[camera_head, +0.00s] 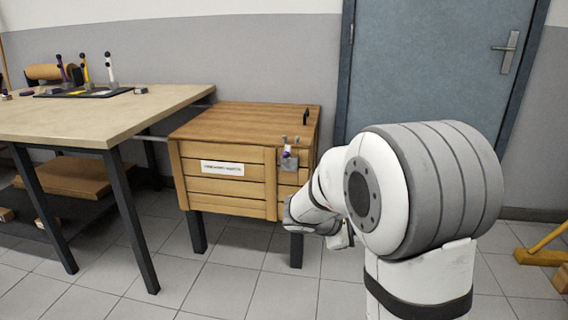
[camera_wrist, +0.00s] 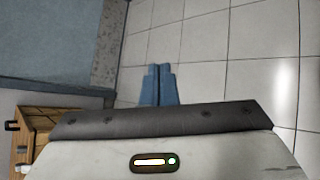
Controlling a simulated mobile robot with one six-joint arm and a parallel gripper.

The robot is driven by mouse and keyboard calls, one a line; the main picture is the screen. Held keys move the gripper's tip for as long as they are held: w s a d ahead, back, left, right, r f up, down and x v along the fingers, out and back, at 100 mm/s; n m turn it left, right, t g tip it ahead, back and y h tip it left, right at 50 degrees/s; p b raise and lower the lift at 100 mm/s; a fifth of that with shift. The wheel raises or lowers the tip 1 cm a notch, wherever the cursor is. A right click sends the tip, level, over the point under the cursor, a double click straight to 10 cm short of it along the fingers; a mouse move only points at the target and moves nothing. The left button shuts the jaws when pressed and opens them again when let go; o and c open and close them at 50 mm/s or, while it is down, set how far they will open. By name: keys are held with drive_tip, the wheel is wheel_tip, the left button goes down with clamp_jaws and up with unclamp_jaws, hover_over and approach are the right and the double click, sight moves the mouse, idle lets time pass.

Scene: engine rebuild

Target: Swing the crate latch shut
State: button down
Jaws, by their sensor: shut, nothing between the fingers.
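The wooden crate (camera_head: 224,168) stands on dark legs beside the workbench, with its lid down. A small metal latch (camera_head: 289,160) with a light-coloured lever sits on the crate's front face near the right end. I cannot tell from this distance whether it is fully closed. My arm reaches in front of the crate's right end, and my gripper's fingers are hidden there in the head view. In the wrist view my gripper (camera_wrist: 158,85) is shut and empty, pointing over floor tiles. A corner of the crate (camera_wrist: 40,118) shows at the lower left there.
A workbench (camera_head: 120,108) with a dark tray of tools (camera_head: 85,91) stands left of the crate. A blue door (camera_head: 430,70) is behind my arm. A yellow-legged object (camera_head: 545,243) is at the far right. Tiled floor in front is clear.

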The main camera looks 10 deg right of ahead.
drive_tip(key=w+a+n+t+p, duration=0.1)
drive_tip(key=w+a+n+t, duration=0.15)
drive_tip(key=w+n, duration=0.35)
drive_tip(key=w+a+n+t, duration=0.1)
drive_tip(key=w+n+t, duration=0.25)
drive_tip(key=w, duration=0.45)
drive_tip(key=w+a+f+n+t+y, duration=0.1)
drive_tip(key=w+a+n+t+y, duration=0.1)
drive_tip(key=w+a+n, duration=0.3)
drive_tip(key=w+a+f+n+t+y+p, duration=0.1)
drive_tip(key=w+a+f+n+t+y, duration=0.1)
drive_tip(key=w+a+n, duration=0.4)
drive_tip(key=w+a+t+y, duration=0.1)
drive_tip(key=t, duration=0.1)
drive_tip(key=shift+f+t+p, duration=0.3)
drive_tip(key=shift+t, duration=0.1)
drive_tip(key=shift+w+d, duration=0.1)
drive_tip(key=w+d+r+b, duration=0.2)
drive_tip(key=w+r+b, duration=0.1)
drive_tip(key=w, duration=0.7)
drive_tip(key=shift+w+d+r+b, duration=0.2)
drive_tip(key=shift+w+r+b, duration=0.15)
drive_tip(key=shift+b, duration=0.2)
